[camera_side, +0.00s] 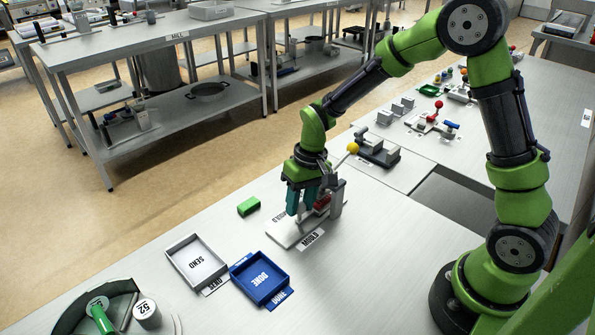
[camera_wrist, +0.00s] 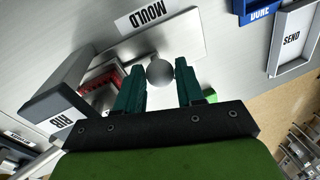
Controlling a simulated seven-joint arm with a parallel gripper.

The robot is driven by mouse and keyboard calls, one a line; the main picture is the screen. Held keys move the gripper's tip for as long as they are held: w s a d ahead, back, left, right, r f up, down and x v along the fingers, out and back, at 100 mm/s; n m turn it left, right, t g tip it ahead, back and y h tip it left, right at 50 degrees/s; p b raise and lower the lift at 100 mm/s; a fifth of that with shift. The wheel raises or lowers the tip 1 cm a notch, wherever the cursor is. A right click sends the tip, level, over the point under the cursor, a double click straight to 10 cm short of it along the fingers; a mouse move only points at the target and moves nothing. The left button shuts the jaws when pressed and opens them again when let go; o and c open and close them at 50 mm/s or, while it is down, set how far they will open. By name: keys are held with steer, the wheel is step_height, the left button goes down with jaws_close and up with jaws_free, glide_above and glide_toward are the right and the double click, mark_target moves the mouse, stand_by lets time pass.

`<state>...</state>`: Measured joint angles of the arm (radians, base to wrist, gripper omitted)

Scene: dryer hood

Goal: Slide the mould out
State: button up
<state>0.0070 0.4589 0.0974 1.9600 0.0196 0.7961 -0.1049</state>
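The mould station is a pale grey base plate (camera_side: 287,238) with a "MOULD" label on the table. In the wrist view the plate (camera_wrist: 185,38) lies under my fingers. A dark grey block (camera_wrist: 62,92) marked "RIB" stands at its left, with a red ribbed part (camera_wrist: 102,80) beside it. The red part also shows in the side view (camera_side: 322,204), partly hidden by my gripper. A round grey knob (camera_wrist: 159,72) sits between my two teal fingertips. My gripper (camera_side: 302,208) points down over the plate, fingers apart; it also shows in the wrist view (camera_wrist: 160,82). Firm contact with the knob is not visible.
A grey "SEND" tray (camera_side: 178,247) and a blue "DONE" tray (camera_side: 236,272) stand to the front left. A green block (camera_side: 248,206) lies left of the plate. A grey fixture with a yellow ball (camera_side: 353,148) stands behind. A round bin (camera_side: 68,322) is at the front left.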

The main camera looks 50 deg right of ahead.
jaws_close()
steer(key=a, duration=1)
steer(key=shift+a, duration=0.1)
steer(key=shift+o, duration=1.7)
jaws_free()
steer(key=shift+o, duration=0.6)
steer(key=d+r, duration=0.3)
steer(key=r, duration=1.3)
steer(key=shift+s+d+r, duration=0.2)
steer(key=shift+s+r, duration=0.1)
